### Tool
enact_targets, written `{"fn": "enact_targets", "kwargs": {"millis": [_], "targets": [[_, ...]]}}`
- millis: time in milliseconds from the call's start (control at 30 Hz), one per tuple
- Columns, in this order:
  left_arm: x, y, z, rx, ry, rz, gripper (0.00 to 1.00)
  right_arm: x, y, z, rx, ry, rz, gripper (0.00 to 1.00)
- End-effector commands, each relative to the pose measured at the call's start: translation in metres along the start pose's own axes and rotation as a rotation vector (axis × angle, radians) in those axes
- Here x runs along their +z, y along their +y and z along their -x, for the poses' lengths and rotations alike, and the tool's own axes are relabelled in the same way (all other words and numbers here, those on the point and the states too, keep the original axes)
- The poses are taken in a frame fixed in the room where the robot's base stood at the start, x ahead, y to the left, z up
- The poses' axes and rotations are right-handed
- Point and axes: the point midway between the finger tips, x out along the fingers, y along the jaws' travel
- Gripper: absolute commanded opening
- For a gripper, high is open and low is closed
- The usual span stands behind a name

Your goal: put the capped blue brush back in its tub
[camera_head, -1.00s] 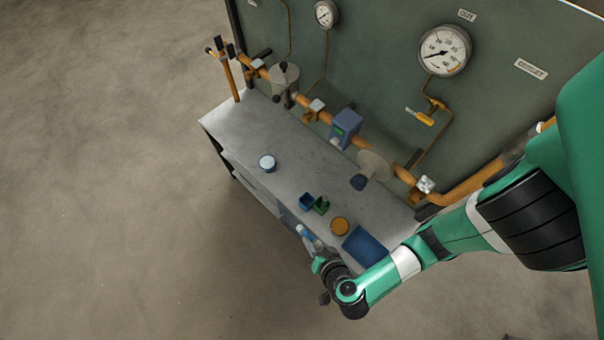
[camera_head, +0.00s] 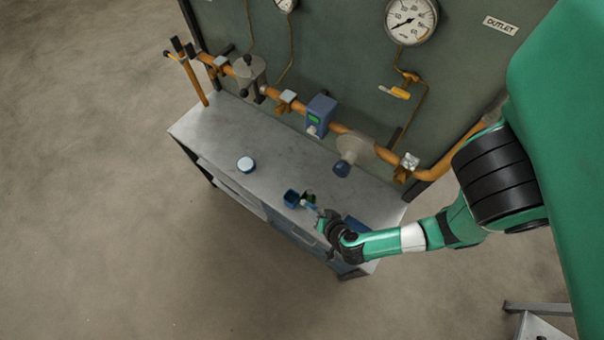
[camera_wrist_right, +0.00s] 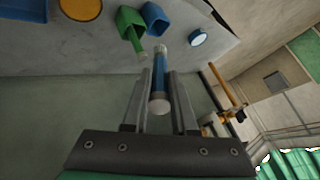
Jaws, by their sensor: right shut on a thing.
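The blue brush (camera_wrist_right: 159,82) is held between the two fingers of my right gripper (camera_wrist_right: 160,85). Its pale capped end (camera_wrist_right: 162,52) points toward the bench, and its other end is rounded and pale. In the head view the right gripper (camera_head: 318,214) is at the bench's front edge, with the brush (camera_head: 309,206) reaching toward the tubs. The blue tub (camera_head: 291,198) stands on the bench; it shows in the wrist view (camera_wrist_right: 156,18) just beyond the brush's end, apart from the gripper. My left gripper is not in view.
A round white-and-blue tin (camera_head: 245,164), an orange disc (camera_wrist_right: 80,8) and a blue tray (camera_head: 356,225) are on the bench. Orange pipework (camera_head: 275,95) runs behind.

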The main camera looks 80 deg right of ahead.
Motion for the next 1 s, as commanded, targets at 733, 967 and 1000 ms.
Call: {"fn": "enact_targets", "kwargs": {"millis": [733, 967, 1000], "targets": [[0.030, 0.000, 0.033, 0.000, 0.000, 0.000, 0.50, 0.003, -0.003, -0.119, 0.000, 0.002, 0.000, 0.00], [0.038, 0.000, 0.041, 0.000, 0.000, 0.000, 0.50, 0.015, 0.007, -0.132, -0.001, 0.001, 0.000, 0.00], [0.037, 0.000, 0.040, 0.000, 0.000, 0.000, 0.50, 0.014, 0.006, -0.132, -0.002, 0.001, -0.001, 0.00]]}}
